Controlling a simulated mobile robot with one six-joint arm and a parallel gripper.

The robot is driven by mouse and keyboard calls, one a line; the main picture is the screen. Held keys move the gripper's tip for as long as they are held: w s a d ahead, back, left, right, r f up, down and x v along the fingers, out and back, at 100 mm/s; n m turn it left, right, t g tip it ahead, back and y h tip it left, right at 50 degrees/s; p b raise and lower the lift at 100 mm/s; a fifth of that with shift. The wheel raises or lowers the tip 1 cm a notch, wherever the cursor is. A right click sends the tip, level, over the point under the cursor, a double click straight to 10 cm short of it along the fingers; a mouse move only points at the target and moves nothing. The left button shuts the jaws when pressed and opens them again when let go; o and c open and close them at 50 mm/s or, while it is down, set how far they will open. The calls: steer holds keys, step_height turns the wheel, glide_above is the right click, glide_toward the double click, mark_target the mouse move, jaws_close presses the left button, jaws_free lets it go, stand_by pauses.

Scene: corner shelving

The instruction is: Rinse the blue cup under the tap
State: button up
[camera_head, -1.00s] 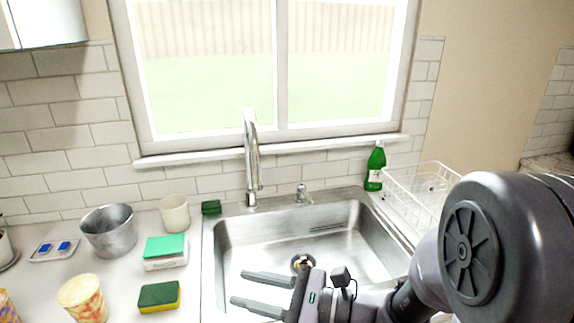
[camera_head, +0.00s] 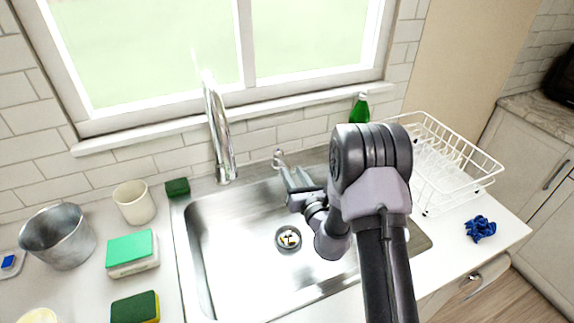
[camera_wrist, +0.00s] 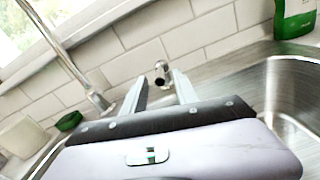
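I see no blue cup in any view. The chrome tap (camera_head: 217,130) stands behind the steel sink (camera_head: 230,215), its spout over the basin's left back part. A small chrome fitting (camera_head: 279,158), perhaps the tap's lever, stands on the rim to its right. My gripper (camera_head: 290,170) is open and empty over the back of the sink, fingers towards this fitting. In the wrist view, the fitting (camera_wrist: 161,72) shows between and just beyond the fingertips of my gripper (camera_wrist: 159,80); I cannot tell whether they touch. The tap (camera_wrist: 65,62) is at the left there.
A metal pot (camera_head: 58,238), cream cup (camera_head: 134,203), green-topped box (camera_head: 131,252) and sponges (camera_head: 135,307) crowd the left counter. A crumpled blue cloth (camera_head: 480,228) lies on the front right counter.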

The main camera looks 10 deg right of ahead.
mark_target(281, 155)
steer(key=w, duration=0.2)
steer(key=w+a, duration=0.1)
steer(key=w, duration=0.2)
steer(key=shift+w+b, duration=0.1)
steer(key=shift+b, duration=0.2)
jaws_close()
stand_by(1.0)
